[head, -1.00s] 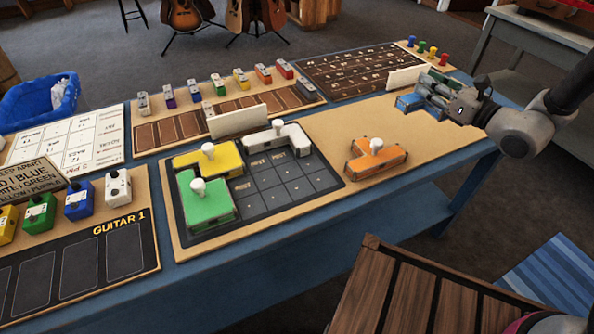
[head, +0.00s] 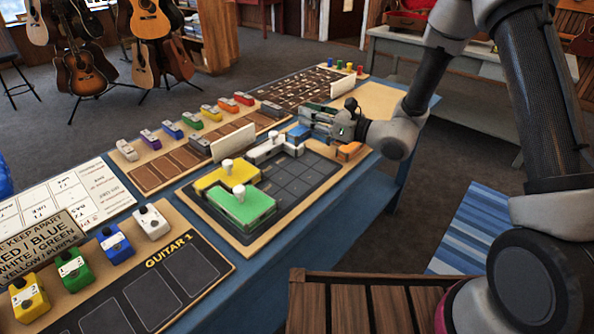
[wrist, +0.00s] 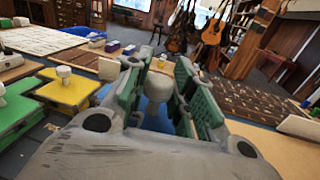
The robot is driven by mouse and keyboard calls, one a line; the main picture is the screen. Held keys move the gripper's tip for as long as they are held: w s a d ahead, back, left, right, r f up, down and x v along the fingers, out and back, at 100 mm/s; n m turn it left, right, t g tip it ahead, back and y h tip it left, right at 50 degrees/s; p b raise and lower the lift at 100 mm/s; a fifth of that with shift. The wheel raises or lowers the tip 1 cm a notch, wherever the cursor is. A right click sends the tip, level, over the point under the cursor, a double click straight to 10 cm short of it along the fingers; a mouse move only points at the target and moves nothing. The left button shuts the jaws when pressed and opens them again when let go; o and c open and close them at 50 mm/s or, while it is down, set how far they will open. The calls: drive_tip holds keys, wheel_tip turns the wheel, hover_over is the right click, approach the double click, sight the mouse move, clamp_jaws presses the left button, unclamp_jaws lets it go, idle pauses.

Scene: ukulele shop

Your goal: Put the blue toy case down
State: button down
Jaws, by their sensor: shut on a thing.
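My gripper (head: 312,121) is shut on the blue toy case (head: 297,133) near the far right corner of the dark gridded tray (head: 290,182). In the wrist view the case's white knob (wrist: 158,86) stands between the green finger pads, with blue (wrist: 166,122) below it. Most of the case is hidden by the fingers. Whether it touches anything below cannot be told. A white case (head: 267,150) lies just left of it. A yellow case (head: 214,179) and a green case (head: 250,208) lie in the tray's left side.
A white upright card (head: 233,143) stands behind the tray. Several small pedals (head: 203,122) line the board beyond. The tray's middle and right cells are clear. A slatted wooden surface (head: 370,305) is in front of the bench.

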wheel_tip(320, 180, down, 9)
drive_tip(key=shift+f, duration=0.2)
idle(0.3)
drive_tip(key=shift+f, duration=0.15)
drive_tip(key=c, duration=1.2)
unclamp_jaws()
